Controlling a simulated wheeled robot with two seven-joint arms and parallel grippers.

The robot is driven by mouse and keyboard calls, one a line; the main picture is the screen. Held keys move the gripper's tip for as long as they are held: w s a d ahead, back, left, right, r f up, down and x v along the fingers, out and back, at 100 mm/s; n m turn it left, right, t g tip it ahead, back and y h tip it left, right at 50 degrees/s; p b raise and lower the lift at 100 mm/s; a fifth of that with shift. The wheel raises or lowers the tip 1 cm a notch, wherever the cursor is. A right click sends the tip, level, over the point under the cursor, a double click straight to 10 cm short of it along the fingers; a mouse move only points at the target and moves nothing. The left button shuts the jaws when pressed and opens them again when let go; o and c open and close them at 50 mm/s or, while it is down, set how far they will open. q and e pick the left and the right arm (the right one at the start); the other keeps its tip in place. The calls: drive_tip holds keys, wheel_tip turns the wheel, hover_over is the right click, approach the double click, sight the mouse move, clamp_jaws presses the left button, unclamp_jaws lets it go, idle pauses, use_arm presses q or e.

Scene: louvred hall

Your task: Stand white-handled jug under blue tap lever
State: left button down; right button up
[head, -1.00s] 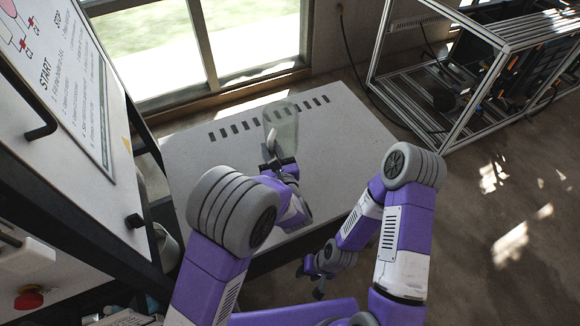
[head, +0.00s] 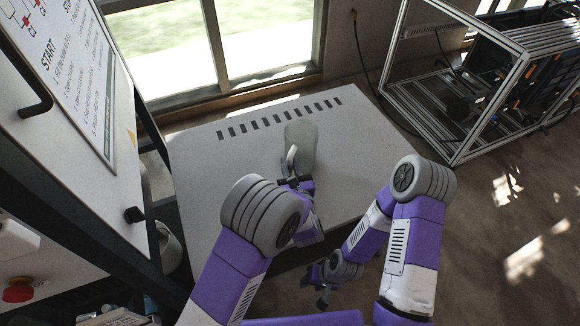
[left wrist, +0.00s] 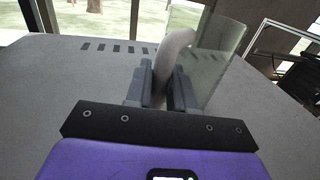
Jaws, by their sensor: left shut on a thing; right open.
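The jug (head: 303,143) is clear, faintly green, with a white handle (head: 291,158). It is over the pale table in the head view, apparently near upright; I cannot tell whether its base touches the table. My left gripper (head: 291,176) is shut on the handle. In the left wrist view the handle (left wrist: 176,50) rises between the two fingers (left wrist: 162,88), with the jug body (left wrist: 216,48) behind and to the right. My right gripper (head: 322,297) is open and empty, low in front of the table's near edge. No blue tap lever shows in either view.
The pale table (head: 215,170) has a row of dark slots near its far edge; much of its top is bare. A white board panel (head: 90,150) with a dark handle stands at left, with a red button (head: 18,290) below. A metal frame (head: 455,90) stands at back right.

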use_arm(q)
drive_tip(key=c, duration=1.4)
unclamp_jaws()
drive_tip(key=shift+f, duration=0.15)
drive_tip(key=o, duration=0.4)
drive_tip(key=shift+o, duration=0.2)
